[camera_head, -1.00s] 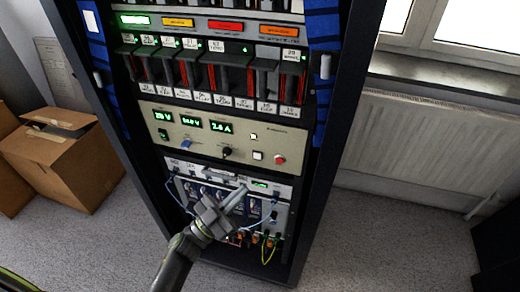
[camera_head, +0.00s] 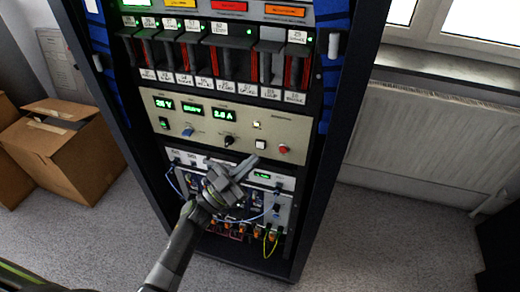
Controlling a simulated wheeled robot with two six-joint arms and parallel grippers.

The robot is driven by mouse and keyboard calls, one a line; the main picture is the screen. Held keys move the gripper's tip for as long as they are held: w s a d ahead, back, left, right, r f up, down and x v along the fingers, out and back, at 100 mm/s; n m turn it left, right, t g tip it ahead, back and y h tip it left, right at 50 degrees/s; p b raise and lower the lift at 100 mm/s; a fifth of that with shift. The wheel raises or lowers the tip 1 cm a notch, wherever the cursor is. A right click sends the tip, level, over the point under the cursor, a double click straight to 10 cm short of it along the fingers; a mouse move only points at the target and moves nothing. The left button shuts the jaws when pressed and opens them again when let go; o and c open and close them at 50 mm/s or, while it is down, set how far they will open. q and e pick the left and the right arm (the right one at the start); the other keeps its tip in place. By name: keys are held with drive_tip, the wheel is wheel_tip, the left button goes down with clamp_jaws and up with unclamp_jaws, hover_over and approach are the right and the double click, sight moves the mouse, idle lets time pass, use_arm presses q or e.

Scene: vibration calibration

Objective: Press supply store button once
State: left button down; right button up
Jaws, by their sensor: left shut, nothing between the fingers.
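The power supply (camera_head: 170,126) is a beige panel in the rack with three green displays, a blue knob (camera_head: 188,131), a black knob (camera_head: 229,142) and a small lit square (camera_head: 256,125). A white square button (camera_head: 260,143) and a round red button (camera_head: 284,149) sit at its lower right. The labels are too small to read, so I cannot tell which is marked store. My left gripper (camera_head: 254,159) is shut and empty. Its tips show just below the white button, and I cannot tell whether they touch the panel. My right gripper is not in view.
Card modules with red strips (camera_head: 230,68) fill the rack above the supply. A lower panel (camera_head: 286,183) with blue, orange and yellow cables lies behind my left gripper. Cardboard boxes (camera_head: 62,160) stand at left, and a radiator (camera_head: 430,145) is at right.

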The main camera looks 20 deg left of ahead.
sight(260, 145)
use_arm(q)
drive_tip(key=shift+w, duration=1.05)
drive_tip(key=shift+w, duration=0.15)
idle(1.2)
drive_tip(key=shift+w, duration=0.3)
drive_tip(key=shift+w+r, duration=0.1)
drive_tip(key=shift+w, duration=0.25)
idle(0.6)
drive_tip(key=shift+s, duration=0.15)
drive_tip(key=shift+s+p, duration=0.35)
drive_tip(key=shift+s, duration=0.35)
